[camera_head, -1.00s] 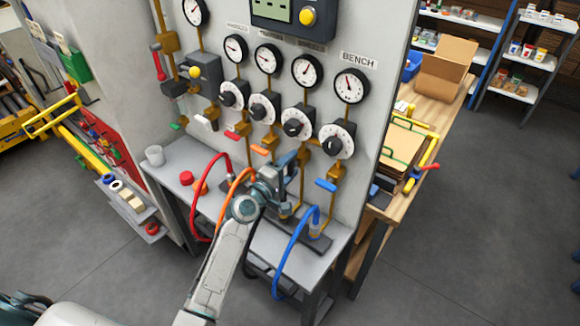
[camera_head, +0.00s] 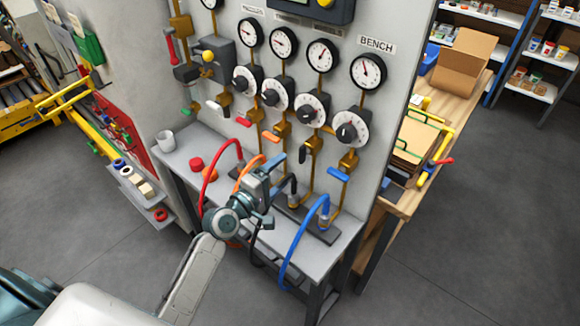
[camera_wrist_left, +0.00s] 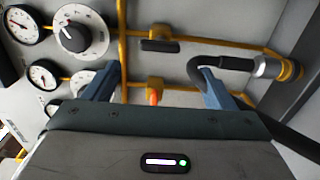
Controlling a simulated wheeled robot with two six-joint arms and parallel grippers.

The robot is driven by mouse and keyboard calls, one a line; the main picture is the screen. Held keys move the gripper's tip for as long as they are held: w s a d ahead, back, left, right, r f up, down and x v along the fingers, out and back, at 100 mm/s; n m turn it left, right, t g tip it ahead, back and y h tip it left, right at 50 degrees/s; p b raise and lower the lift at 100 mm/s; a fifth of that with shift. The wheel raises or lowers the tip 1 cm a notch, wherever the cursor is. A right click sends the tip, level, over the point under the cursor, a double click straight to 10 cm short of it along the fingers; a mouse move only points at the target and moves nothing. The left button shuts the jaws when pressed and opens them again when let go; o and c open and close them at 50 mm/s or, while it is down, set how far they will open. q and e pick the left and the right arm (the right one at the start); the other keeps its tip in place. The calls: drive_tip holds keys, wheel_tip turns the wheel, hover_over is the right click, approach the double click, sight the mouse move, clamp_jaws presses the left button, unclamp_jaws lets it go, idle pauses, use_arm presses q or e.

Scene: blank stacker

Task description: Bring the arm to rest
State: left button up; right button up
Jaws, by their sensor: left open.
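My left gripper (camera_head: 276,188) is in front of the gauge panel, above the front part of the grey bench. In the left wrist view its two blue-grey fingers (camera_wrist_left: 156,90) are spread apart with nothing between them. A black hose (camera_wrist_left: 215,63) runs to a metal fitting (camera_wrist_left: 265,67) and passes close to the right-hand finger in that view; whether they touch I cannot tell. In the head view my left arm reaches up from the bottom. My right gripper is not in view.
The bench (camera_head: 281,236) carries a red hose (camera_head: 207,182), an orange hose (camera_head: 246,166), a blue hose (camera_head: 293,244), red caps (camera_head: 196,164) and a cup (camera_head: 166,141). The panel has several gauges (camera_head: 368,71) and dials (camera_head: 350,130). Floor in front is open.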

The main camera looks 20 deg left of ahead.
use_arm(q)
drive_tip(key=shift+s+a, duration=0.15)
drive_tip(key=shift+s, duration=0.4)
